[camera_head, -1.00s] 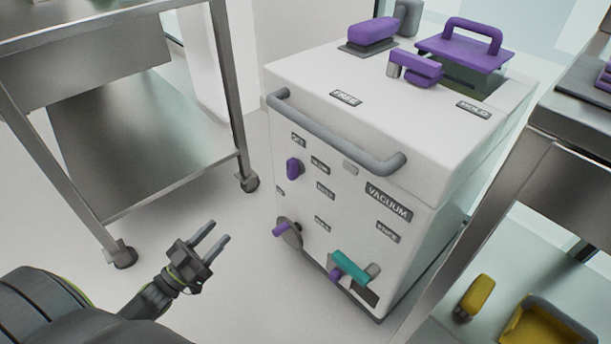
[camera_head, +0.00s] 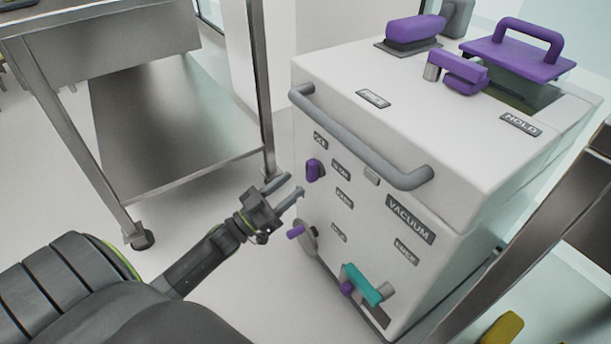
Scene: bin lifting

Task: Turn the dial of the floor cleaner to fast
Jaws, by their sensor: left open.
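The floor cleaner (camera_head: 400,120) is a white box-shaped machine with a grey handle bar across its upper front. Its purple dial (camera_head: 314,170) is on the upper left of the front face, beside small dark labels that are hard to read; one above it seems to say OFF (camera_head: 320,140). The dial's grip looks roughly upright. My left gripper (camera_head: 290,187) is open and empty, just left of and slightly below the dial in the picture, with its fingers pointing toward the machine. I cannot tell the exact gap; no contact shows. My right gripper is out of view.
Below the dial are a purple crank on a round plate (camera_head: 306,238) and a teal lever (camera_head: 362,285). The grey handle bar (camera_head: 360,140) juts out above. A steel cart (camera_head: 170,130) stands at left, and another steel frame (camera_head: 520,250) is close at right.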

